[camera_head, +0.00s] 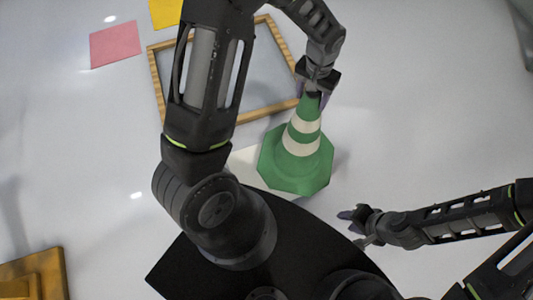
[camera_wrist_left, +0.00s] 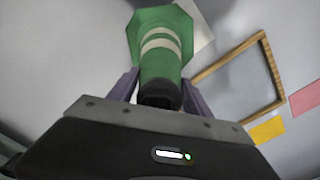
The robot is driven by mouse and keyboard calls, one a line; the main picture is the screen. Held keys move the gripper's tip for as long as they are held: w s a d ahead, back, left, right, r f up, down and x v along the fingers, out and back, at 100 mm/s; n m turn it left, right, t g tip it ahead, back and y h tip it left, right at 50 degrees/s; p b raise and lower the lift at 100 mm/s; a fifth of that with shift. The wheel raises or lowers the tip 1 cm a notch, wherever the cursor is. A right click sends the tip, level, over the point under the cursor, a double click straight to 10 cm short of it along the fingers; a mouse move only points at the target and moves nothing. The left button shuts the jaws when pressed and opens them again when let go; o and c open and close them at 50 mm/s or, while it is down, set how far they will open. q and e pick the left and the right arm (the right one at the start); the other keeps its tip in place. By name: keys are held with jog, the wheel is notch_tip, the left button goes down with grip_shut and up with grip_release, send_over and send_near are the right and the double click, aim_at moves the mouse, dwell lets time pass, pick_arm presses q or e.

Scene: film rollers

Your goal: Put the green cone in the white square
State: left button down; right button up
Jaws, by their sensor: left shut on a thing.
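The green cone (camera_head: 304,148) with two white bands stands roughly upright with its tip toward my left gripper (camera_head: 313,92). My left gripper is shut on the cone's dark tip; the wrist view shows the cone (camera_wrist_left: 160,55) between its two fingers (camera_wrist_left: 160,92). The white square (camera_head: 246,162) lies on the floor, partly hidden behind the cone's base and my left arm. The base overlaps it in the picture; I cannot tell whether it touches the floor. A corner of the square (camera_wrist_left: 200,28) shows in the wrist view. My right gripper (camera_head: 353,227) is open and empty.
A wooden frame (camera_head: 155,82) lies on the floor behind the cone. A pink square (camera_head: 115,44) and a yellow square (camera_head: 166,12) lie at the upper left. A wooden object (camera_head: 35,275) is at the lower left. The floor at the right is clear.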

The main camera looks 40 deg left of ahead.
pick_arm(q)
jog(key=s+a+f+n+b, duration=0.6)
jog(key=a+f+b, duration=0.5)
jog(key=b, duration=0.8)
jog(key=shift+a+f, duration=0.25)
jog(key=shift+f, duration=0.15)
notch_tip(320, 180, down, 6)
jog(key=b, duration=0.2)
jog(key=shift+f, duration=0.25)
